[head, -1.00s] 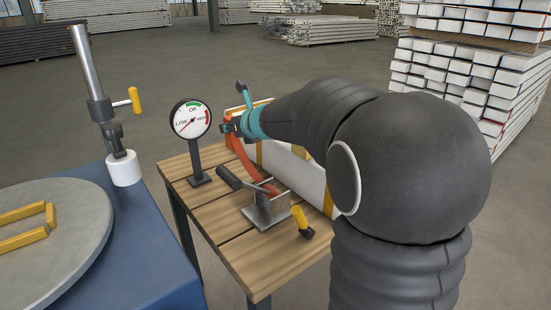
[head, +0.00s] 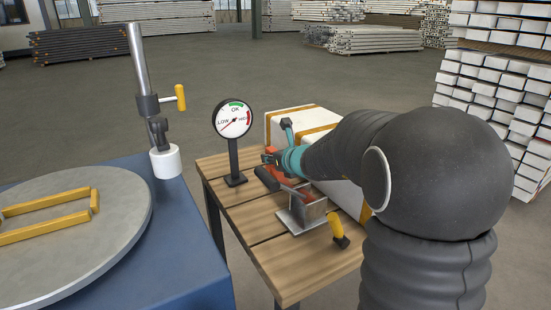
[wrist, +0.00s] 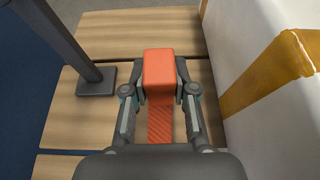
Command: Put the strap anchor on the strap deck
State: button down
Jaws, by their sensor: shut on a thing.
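The strap anchor (wrist: 159,70) is an orange block with an orange strap (wrist: 160,125) running back from it beneath my gripper (wrist: 160,93). My gripper is shut on the anchor, one finger on each side. In the head view my gripper (head: 269,158) is low over the slatted wooden strap deck (head: 268,255), between the gauge and the white box, just beyond the ratchet. The anchor is mostly hidden there by the gripper. The deck's boards show under it in the wrist view (wrist: 115,125). I cannot tell whether the anchor touches them.
A gauge (head: 233,119) stands on a post left of the gripper. A metal ratchet (head: 303,213) with a yellow handle (head: 336,229) is on the deck's near part. A white box (head: 292,126) with yellow bands stands right. A blue bench (head: 180,225) is left.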

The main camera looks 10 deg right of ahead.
jog(key=shift+f, duration=0.1)
jog(key=c, duration=0.9)
grip_release()
jog(key=shift+r, duration=0.25)
jog(key=p+v, duration=0.1)
jog(key=v, duration=1.1)
jog(key=shift+f, duration=0.1)
